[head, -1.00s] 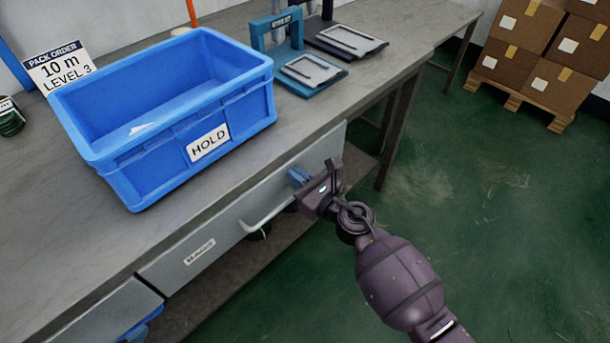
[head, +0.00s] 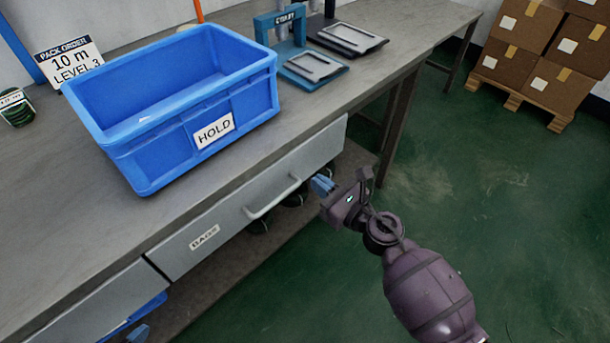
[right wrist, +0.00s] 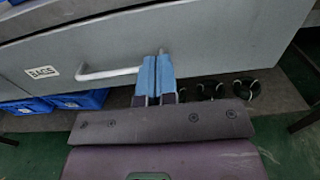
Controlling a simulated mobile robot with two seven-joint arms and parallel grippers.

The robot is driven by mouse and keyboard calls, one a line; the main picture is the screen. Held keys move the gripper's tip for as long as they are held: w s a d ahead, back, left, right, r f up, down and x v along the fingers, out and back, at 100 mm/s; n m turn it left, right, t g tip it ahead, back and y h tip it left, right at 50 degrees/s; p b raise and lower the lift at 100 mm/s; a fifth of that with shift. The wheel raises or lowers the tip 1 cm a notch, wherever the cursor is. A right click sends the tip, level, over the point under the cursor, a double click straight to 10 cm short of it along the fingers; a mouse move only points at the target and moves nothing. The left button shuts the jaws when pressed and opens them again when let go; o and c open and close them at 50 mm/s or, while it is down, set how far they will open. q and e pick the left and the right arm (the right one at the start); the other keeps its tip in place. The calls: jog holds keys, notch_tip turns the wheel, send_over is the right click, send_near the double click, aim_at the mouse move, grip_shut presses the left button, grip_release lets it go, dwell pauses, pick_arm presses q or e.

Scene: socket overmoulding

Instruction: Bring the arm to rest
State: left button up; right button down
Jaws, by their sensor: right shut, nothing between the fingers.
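My right gripper (head: 322,186) is in front of the bench drawer, near its right end. Its blue fingers are together with nothing between them. The right wrist view also shows the closed fingers (right wrist: 157,75), pointing at the grey drawer front, to the right of the handle. They are off the handle; whether they touch the drawer front cannot be told. My right forearm comes in from the bottom right over open floor. My left gripper cannot be made out.
The drawer (head: 232,220) has a BAGS label and a bar handle (head: 272,198). A blue HOLD crate (head: 160,166) stands on the bench (head: 60,200). Blue and dark stands (head: 290,48) are farther back. Dark rolls (right wrist: 210,90) lie below. Green floor (head: 500,230) on the right is clear.

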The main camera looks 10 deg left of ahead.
pick_arm(q)
jog(key=shift+f, duration=0.25)
pick_arm(e)
jog(key=v, duration=0.7)
pick_arm(q)
jog(key=shift+a, duration=0.1)
pick_arm(e)
jog(key=shift+w, duration=0.1)
